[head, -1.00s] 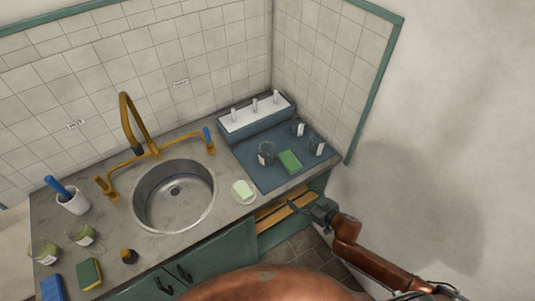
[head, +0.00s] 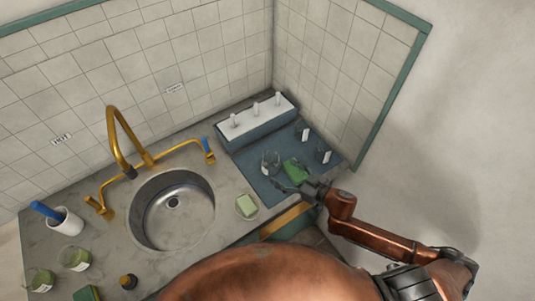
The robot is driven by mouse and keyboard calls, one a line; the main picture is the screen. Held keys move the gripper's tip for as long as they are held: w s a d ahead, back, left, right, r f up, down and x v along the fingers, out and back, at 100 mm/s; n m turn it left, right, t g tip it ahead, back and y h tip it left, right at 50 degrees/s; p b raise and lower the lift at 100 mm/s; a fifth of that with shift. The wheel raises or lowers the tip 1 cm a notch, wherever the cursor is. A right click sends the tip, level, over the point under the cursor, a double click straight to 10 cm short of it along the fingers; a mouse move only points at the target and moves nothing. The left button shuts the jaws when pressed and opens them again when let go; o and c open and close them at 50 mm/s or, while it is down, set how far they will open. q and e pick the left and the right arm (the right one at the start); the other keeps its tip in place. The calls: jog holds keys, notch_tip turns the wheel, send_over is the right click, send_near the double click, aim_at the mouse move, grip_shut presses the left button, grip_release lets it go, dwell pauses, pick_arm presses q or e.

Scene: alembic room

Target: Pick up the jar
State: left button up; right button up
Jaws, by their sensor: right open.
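Several clear glass jars with white labels are in view, and I cannot tell which one the task means. One glass jar (head: 270,162) stands on the blue drying mat (head: 258,182) right of the sink. Two more, a back jar (head: 303,134) and a right jar (head: 325,156), stand farther right on that mat. Two jars with green contents, one jar (head: 76,260) and another jar (head: 40,279), stand at the lower left. My right gripper (head: 289,184) is open and empty over the mat's front part, by the green sponge (head: 295,169) and just in front of the nearest jar. My left gripper is out of view.
A white-topped rack (head: 256,112) with upright pegs stands behind the mat. A soap dish (head: 246,206) sits between sink (head: 172,210) and mat. The brass faucet (head: 118,140) rises behind the sink. Tiled walls close the back and right corner.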

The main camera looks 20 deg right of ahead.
aim_at(278, 166)
jog(key=shift+w+a+f, duration=0.1)
jog(key=shift+w+a, duration=0.05)
jog(key=shift+w, duration=0.3)
jog(key=shift+w+a+f, duration=0.1)
jog(key=shift+w+a, duration=0.05)
jog(key=shift+w, duration=0.3)
jog(key=x, duration=0.3)
jog(key=shift+w+a, duration=0.1)
jog(key=shift+w, duration=0.3)
jog(key=shift+x, duration=1.35)
jog(key=c, duration=1.5)
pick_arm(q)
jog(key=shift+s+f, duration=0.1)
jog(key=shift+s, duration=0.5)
pick_arm(e)
jog(key=shift+r, duration=0.15)
